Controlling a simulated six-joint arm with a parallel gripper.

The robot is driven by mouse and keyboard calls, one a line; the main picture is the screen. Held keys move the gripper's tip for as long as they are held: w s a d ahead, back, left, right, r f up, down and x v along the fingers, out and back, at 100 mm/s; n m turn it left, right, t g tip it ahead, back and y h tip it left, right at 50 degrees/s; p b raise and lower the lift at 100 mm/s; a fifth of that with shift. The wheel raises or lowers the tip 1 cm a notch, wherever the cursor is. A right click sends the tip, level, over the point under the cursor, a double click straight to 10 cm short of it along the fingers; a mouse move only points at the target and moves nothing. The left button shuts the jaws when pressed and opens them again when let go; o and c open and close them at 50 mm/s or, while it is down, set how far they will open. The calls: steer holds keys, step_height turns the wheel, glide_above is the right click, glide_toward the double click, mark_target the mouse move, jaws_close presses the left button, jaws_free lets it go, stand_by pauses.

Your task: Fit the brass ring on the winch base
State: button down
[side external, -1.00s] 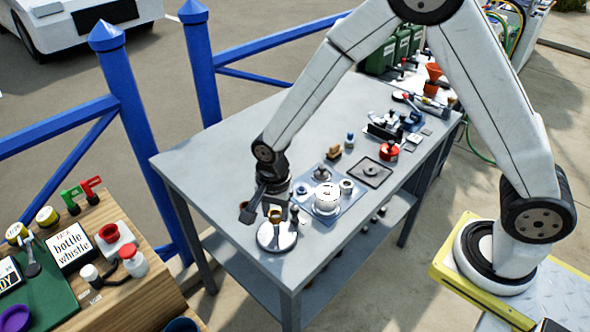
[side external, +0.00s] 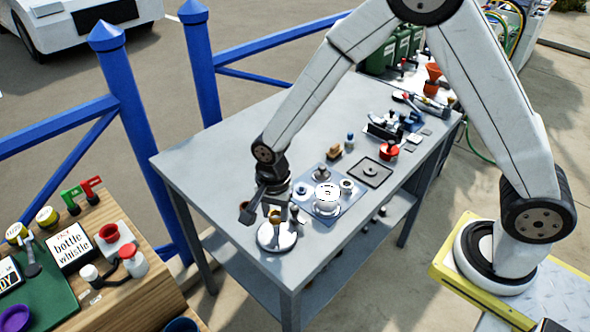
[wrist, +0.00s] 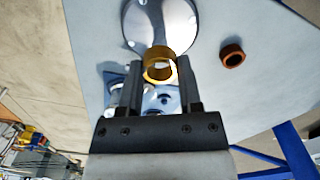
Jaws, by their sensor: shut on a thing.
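The brass ring (wrist: 160,65) is between the fingers of my gripper (wrist: 158,88), which is shut on it. In the side view the ring (side external: 275,214) appears small, just above the round silver plate that looks like the winch base (side external: 284,240). In the wrist view this base (wrist: 182,25) is a shiny disc with bolt heads, at the top and just beyond the ring. My gripper (side external: 262,213) is over the near left end of the table. I cannot tell whether the ring touches the base.
A copper-brown ring (wrist: 232,55) lies loose on the grey table (side external: 215,150). A white drum (side external: 326,195) and small metal parts sit on a blue mat close to the base. A dark square tray (side external: 371,172) and red parts (side external: 389,152) lie farther back. The table's far left is clear.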

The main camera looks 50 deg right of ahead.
mark_target(277, 233)
steer(key=shift+f, duration=2.5)
stand_by(1.4)
jaws_free()
steer(key=shift+r, duration=0.15)
stand_by(0.4)
steer(key=shift+r, duration=3.95)
steer(key=shift+d, duration=0.1)
steer(key=s+d+r+n+t, duration=0.2)
steer(key=s+d+r+n, duration=0.4)
steer(key=s+d+n, duration=0.5)
steer(key=shift+d+n+t, duration=0.3)
steer(key=shift+d+n, duration=0.35)
steer(key=shift+n, duration=0.35)
